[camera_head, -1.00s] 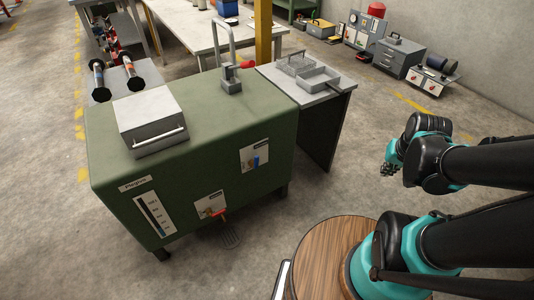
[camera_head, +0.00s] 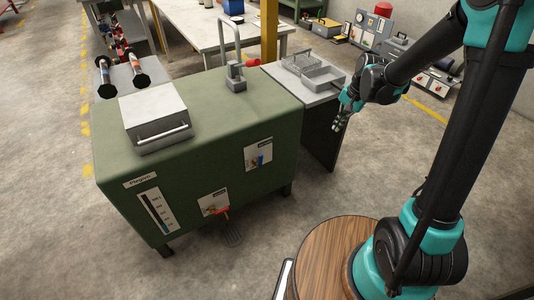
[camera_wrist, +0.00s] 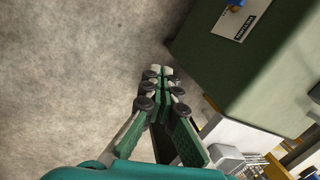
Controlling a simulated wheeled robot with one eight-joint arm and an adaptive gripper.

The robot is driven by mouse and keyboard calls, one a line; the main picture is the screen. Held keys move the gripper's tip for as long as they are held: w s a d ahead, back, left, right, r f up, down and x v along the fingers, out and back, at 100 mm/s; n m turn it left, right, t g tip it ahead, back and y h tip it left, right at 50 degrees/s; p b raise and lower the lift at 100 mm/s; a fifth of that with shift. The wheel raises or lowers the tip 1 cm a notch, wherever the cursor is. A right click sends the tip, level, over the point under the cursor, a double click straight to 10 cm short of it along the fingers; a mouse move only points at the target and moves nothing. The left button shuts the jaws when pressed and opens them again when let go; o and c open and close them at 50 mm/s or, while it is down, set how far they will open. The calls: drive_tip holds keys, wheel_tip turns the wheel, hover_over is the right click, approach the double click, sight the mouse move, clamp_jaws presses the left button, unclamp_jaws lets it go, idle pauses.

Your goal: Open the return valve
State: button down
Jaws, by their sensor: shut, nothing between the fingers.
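The green tank cabinet (camera_head: 200,135) carries two small valves on its front. One valve with a blue handle (camera_head: 261,161) sits on a white plate at the right; its handle looks upright in the picture. The other valve with a red handle (camera_head: 221,212) sits lower, near the middle; its handle lies roughly sideways. My gripper (camera_head: 338,124) is shut and empty, in the air right of the cabinet. In the wrist view my gripper (camera_wrist: 161,72) points past the cabinet, with the blue handle (camera_wrist: 236,5) at the top edge.
A side table (camera_head: 280,75) with grey trays adjoins the cabinet at the right, close to my gripper. A grey lidded box (camera_head: 156,112) and a tall spout (camera_head: 235,80) stand on the cabinet top.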

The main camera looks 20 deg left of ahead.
drive_tip(key=w+a+f+m+g, duration=0.2)
drive_tip(key=a+f, duration=0.5)
drive_tip(key=a, duration=0.4)
drive_tip(key=w+a+f+m+g, duration=0.1)
drive_tip(key=w+a+f+g, duration=0.15)
drive_tip(key=a+f, duration=0.65)
drive_tip(key=s+a+f, duration=0.5)
drive_tip(key=a+f, duration=0.2)
drive_tip(key=shift+s+t, duration=0.25)
drive_tip(key=shift+t, duration=0.1)
drive_tip(key=shift+f, duration=0.1)
drive_tip(key=shift+a, duration=0.1)
drive_tip(key=shift+s+a+r+t, duration=0.3)
drive_tip(key=shift+s+a, duration=0.3)
drive_tip(key=shift+s, duration=0.15)
